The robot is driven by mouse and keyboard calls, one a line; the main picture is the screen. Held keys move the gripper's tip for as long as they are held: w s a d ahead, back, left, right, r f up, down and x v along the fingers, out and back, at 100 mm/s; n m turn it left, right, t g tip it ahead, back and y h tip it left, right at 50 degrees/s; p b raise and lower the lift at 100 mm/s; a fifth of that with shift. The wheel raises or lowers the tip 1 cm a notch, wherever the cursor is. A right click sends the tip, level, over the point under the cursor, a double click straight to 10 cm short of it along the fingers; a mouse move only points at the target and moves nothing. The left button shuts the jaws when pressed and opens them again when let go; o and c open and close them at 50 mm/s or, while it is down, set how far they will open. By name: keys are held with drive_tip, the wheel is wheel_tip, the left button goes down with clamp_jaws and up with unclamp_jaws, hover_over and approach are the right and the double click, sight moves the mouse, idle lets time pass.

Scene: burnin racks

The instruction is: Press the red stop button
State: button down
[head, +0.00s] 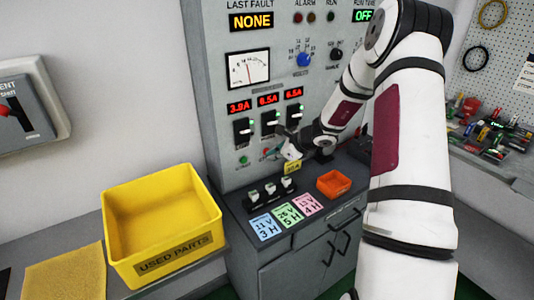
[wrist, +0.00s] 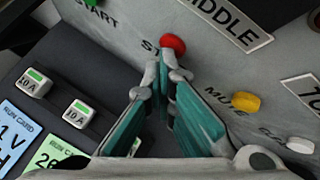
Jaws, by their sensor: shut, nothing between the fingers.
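The red stop button (wrist: 173,43) shows in the wrist view on the grey panel, just beyond my fingertips. Its label is partly hidden, with only "ST" readable. My gripper (wrist: 167,62) is shut and empty, its tips pointing at the lower edge of the button. I cannot tell whether they touch it. In the head view my gripper (head: 284,140) is at the lower part of the tall grey cabinet, and the button there is too small to make out surely.
A yellow mute button (wrist: 247,104) and a white button (wrist: 300,145) lie to the right in the wrist view. A green start button (wrist: 92,3) is at upper left. Below the panel, a counter holds coloured cards (head: 265,227) and an orange tray (head: 334,196). A yellow bin (head: 125,225) stands left.

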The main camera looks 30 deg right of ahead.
drive_tip(key=shift+s, duration=0.8)
drive_tip(key=shift+s+d+p, duration=0.15)
drive_tip(key=shift+s+p, duration=0.5)
drive_tip(key=shift+s, duration=1.9)
drive_tip(key=shift+r, duration=0.1)
